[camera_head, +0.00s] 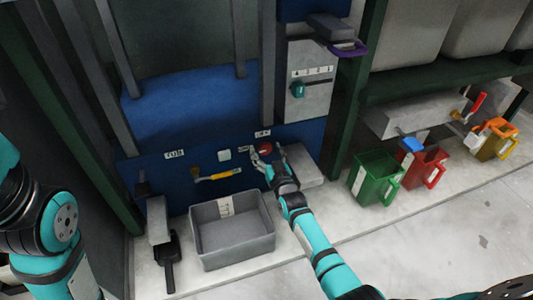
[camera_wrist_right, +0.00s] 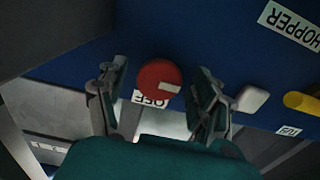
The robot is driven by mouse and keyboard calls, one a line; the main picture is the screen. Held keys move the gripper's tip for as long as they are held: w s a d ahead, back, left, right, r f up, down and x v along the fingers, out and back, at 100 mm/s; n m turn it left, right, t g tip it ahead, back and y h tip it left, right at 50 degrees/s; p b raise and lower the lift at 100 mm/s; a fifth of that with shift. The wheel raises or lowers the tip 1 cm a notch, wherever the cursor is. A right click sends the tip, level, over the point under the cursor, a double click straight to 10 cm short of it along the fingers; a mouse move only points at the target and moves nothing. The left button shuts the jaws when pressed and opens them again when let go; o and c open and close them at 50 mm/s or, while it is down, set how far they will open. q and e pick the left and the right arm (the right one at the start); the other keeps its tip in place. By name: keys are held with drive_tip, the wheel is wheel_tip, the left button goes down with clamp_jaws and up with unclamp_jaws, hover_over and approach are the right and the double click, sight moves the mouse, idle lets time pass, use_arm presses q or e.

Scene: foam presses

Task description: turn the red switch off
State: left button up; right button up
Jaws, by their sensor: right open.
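The red switch (camera_head: 266,149) is a round knob on the blue panel, partly behind my right gripper in the head view. In the right wrist view the red switch (camera_wrist_right: 158,82) shows whole, with a pale mark on its right side and an upside-down "OFF" label beneath it. My right gripper (camera_head: 267,154) is open, and in the wrist view its fingers (camera_wrist_right: 157,95) stand on either side of the switch. I cannot tell whether they touch it. My left arm shows at the left edge of the head view, but its gripper is out of sight.
A grey bin (camera_head: 232,230) stands below the panel. A yellow handle (camera_head: 220,175) and a pale square button (camera_head: 224,154) sit left of the switch. Green (camera_head: 374,178) and red (camera_head: 421,166) containers stand at the right. The floor at lower right is clear.

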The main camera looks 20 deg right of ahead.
drive_tip(key=c, duration=1.2)
drive_tip(key=shift+o, duration=0.2)
